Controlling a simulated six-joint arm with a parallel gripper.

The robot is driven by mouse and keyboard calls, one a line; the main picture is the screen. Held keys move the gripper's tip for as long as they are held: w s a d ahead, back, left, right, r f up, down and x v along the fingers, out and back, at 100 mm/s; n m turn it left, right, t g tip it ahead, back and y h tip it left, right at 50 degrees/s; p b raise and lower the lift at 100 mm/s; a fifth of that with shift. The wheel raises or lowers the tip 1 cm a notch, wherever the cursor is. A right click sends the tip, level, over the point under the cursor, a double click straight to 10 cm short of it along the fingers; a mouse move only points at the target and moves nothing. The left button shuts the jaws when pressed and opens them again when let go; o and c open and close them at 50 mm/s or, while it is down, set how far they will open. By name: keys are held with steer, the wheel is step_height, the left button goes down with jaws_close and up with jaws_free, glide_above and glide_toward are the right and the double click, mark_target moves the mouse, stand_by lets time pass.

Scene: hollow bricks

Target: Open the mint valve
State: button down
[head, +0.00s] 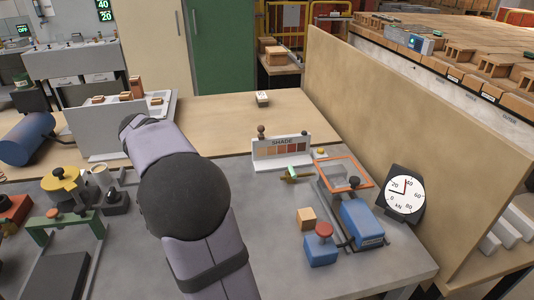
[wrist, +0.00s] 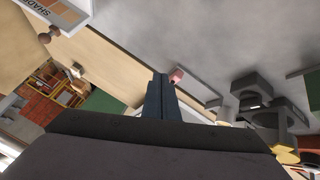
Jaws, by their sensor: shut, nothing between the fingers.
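The valve with a mint-green lever (head: 292,172) and a brass-coloured body lies on the grey bench top, just in front of the SHADE card. It is small in the head view, and I cannot tell its lever angle exactly. I do not make it out in the wrist view. My gripper (wrist: 160,78) is shut and empty in the wrist view, its fingers together, with a small pink object (wrist: 176,76) beside the tips. In the head view my arm hides the gripper, which is well to the left of the valve.
The SHADE card (head: 282,147) stands behind the valve. An orange-framed fixture (head: 343,174), a blue block (head: 362,222), a red-knobbed blue box (head: 321,249) and a dial gauge (head: 404,194) stand to its right. A yellow-topped device (head: 63,184) and green frame (head: 62,222) occupy the left.

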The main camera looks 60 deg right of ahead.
mark_target(292, 173)
steer(key=s+d+m+g+p, duration=0.5)
steer(key=s+d, duration=1)
steer(key=s, duration=0.4)
steer(key=m+p, duration=0.1)
steer(key=p, duration=0.1)
steer(key=shift+r+g+p, duration=0.3)
steer(key=shift+p, duration=0.05)
steer(key=p+x, duration=0.3)
steer(key=x, duration=0.7)
steer(key=shift+d, duration=0.15)
steer(key=shift+s+d+p, duration=0.75)
steer(key=shift+s+d, duration=0.05)
steer(key=shift+s+d+f+p, duration=0.3)
steer(key=shift+s+d, duration=0.25)
